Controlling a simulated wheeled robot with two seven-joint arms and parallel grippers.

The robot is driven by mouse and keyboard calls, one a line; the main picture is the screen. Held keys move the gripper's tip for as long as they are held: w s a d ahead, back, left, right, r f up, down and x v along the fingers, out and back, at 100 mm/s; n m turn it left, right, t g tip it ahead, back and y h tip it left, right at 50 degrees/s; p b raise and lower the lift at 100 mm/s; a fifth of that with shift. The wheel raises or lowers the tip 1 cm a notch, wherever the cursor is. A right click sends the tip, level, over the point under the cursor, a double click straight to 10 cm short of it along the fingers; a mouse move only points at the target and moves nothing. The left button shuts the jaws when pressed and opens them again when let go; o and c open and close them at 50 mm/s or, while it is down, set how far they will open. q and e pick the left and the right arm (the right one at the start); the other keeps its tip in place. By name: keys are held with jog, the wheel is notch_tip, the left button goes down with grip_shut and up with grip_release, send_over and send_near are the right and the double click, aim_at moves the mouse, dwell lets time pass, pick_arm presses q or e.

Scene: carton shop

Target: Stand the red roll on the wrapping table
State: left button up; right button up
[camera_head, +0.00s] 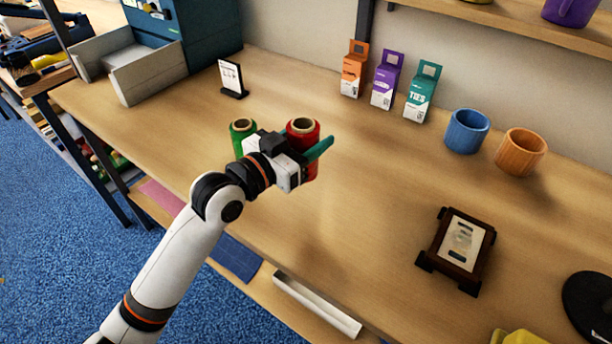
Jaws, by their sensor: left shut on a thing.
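The red roll (303,132) is upright in my left gripper (307,151), which is shut on it. The fingers and the gripper body hide part of its side, and I cannot tell whether its base touches the wooden table (365,175). A green roll (241,133) stands upright on the table just left of the red roll, partly behind my left gripper. My right gripper is not in the view.
Orange (354,71), purple (386,82) and teal (421,93) cartons stand along the wall. A blue cup (466,131), an orange cup (520,152) and a dark framed stand (457,248) are to the right. A small sign (231,77) stands behind. The table's middle is clear.

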pick_arm(q)
jog(key=shift+f+b, duration=0.3)
jog(key=shift+f, duration=2.8)
jog(key=shift+f, duration=0.15)
jog(key=o, duration=0.9)
jog(key=shift+c, duration=0.2)
jog(key=shift+o, duration=1.3)
jog(key=shift+a, duration=0.1)
jog(key=b+v, duration=0.1)
jog(key=v, duration=1)
jog(key=shift+s+a, duration=0.1)
jog(key=shift+s, duration=0.05)
jog(key=shift+s+a, duration=0.2)
